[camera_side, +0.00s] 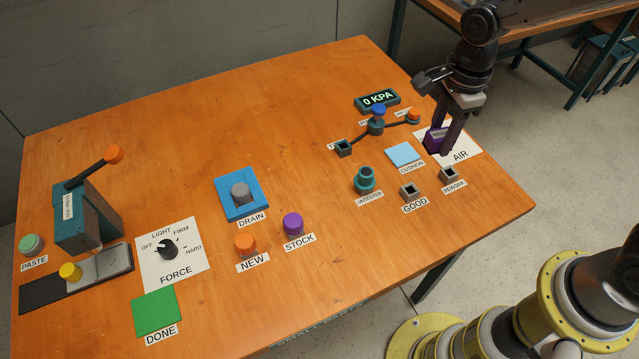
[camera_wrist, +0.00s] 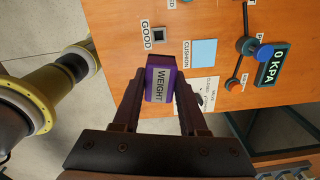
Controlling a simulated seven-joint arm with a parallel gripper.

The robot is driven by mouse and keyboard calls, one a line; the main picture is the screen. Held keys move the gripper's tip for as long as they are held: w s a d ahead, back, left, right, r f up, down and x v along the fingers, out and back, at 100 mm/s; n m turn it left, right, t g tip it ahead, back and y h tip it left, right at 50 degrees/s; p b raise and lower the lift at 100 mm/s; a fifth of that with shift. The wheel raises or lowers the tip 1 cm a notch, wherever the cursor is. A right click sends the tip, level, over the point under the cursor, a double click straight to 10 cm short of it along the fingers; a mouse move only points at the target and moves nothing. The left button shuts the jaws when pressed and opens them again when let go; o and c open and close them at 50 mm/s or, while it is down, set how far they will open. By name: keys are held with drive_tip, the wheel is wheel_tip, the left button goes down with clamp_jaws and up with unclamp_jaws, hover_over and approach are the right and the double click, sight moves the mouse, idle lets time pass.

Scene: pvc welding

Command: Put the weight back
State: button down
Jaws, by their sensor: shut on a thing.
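The weight is a purple block with a grey label reading WEIGHT, seen in the wrist view (camera_wrist: 160,82) between my fingers. My gripper (camera_wrist: 160,92) is shut on it. In the side view, my gripper (camera_side: 440,148) points down over the white AIR card (camera_side: 462,152) at the table's right edge. The weight (camera_side: 435,138) shows there as a dark purple shape between the fingers, partly hidden. I cannot tell whether it touches the card.
The blue cushion pad (camera_side: 405,154) lies just left of the weight. The valve with blue knob (camera_side: 378,110) and the 0 KPA display (camera_side: 377,99) stand behind it. The UNTESTED (camera_side: 366,180), GOOD (camera_side: 409,192) and REWORK (camera_side: 449,175) holders are in front. The table's middle back is clear.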

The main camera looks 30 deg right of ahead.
drive_tip(key=a+f+n, duration=0.2)
drive_tip(key=a, duration=1)
hover_over(317, 188)
wheel_tip(317, 188, down, 9)
drive_tip(key=shift+s+f, duration=0.1)
drive_tip(key=shift+f, duration=0.2)
drive_tip(key=shift+w+f, duration=0.2)
drive_tip(key=shift+f, duration=1.3)
drive_tip(key=shift+f, duration=0.1)
drive_tip(key=shift+c, duration=2.2)
unclamp_jaws()
drive_tip(key=shift+f, duration=0.15)
